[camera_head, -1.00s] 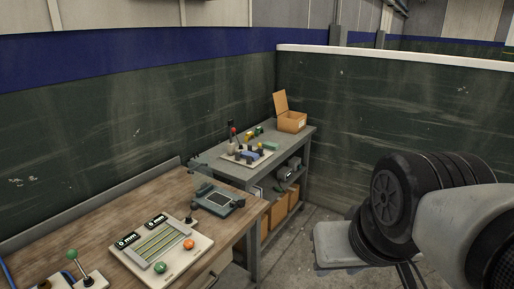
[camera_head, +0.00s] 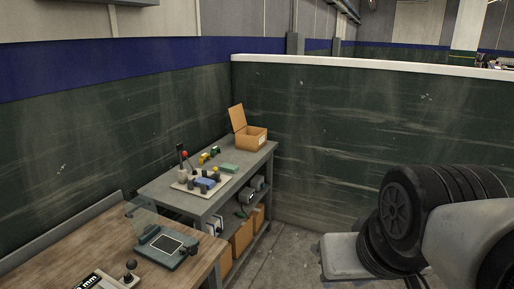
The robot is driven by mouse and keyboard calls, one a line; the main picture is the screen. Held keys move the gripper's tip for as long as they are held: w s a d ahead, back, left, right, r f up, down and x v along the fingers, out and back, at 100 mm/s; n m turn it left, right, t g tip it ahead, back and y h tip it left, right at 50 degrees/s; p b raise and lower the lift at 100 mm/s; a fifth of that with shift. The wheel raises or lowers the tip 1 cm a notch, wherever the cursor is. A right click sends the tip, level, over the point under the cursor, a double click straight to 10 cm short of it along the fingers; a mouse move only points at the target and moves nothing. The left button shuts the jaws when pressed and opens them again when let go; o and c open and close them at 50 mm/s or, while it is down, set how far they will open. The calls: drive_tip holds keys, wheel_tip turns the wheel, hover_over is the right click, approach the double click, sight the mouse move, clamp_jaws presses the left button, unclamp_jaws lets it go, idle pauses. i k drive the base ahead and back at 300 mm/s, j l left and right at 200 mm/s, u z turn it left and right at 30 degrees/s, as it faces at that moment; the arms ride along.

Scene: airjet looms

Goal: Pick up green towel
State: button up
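A small flat green thing (camera_head: 229,168), which may be the green towel, lies on the top of the grey workbench (camera_head: 253,158), near its right edge. It is too small for me to make out cloth or folds. It lies in front of the open cardboard box and to the right of a pale tray with small parts. My arm shows at the right, far from the bench. My gripper is not in view.
The grey workbench stands in the corner, with an open cardboard box (camera_head: 252,139) and a pale tray (camera_head: 184,187) on top. Cartons (camera_head: 241,238) sit on its lower shelf. A wooden table (camera_head: 150,268) with a device (camera_head: 165,247) is nearer. Floor (camera_head: 285,255) shows right of the bench.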

sight(232, 169)
drive_tip(key=i+l+z, duration=0.15)
drive_tip(key=i+z, duration=0.2)
drive_tip(key=i, duration=0.35)
drive_tip(key=i+j+z, duration=0.1)
drive_tip(key=i+z, duration=0.25)
drive_tip(key=i, duration=0.4)
drive_tip(key=i+u, duration=0.3)
drive_tip(key=i+l+u, duration=0.15)
drive_tip(key=i+u, duration=0.15)
drive_tip(key=i, duration=0.2)
drive_tip(key=i+l+u, duration=0.3)
drive_tip(key=i, duration=0.15)
drive_tip(key=i+j+u, duration=0.1)
drive_tip(key=u, duration=0.3)
drive_tip(key=i+u, duration=0.25)
drive_tip(key=u, duration=0.15)
drive_tip(key=i+u, duration=0.2)
drive_tip(key=u, duration=0.2)
drive_tip(key=i+u, duration=0.15)
drive_tip(key=u, duration=0.25)
drive_tip(key=i+l+u, duration=0.1)
drive_tip(key=i+u, duration=0.2)
drive_tip(key=k, duration=0.05)
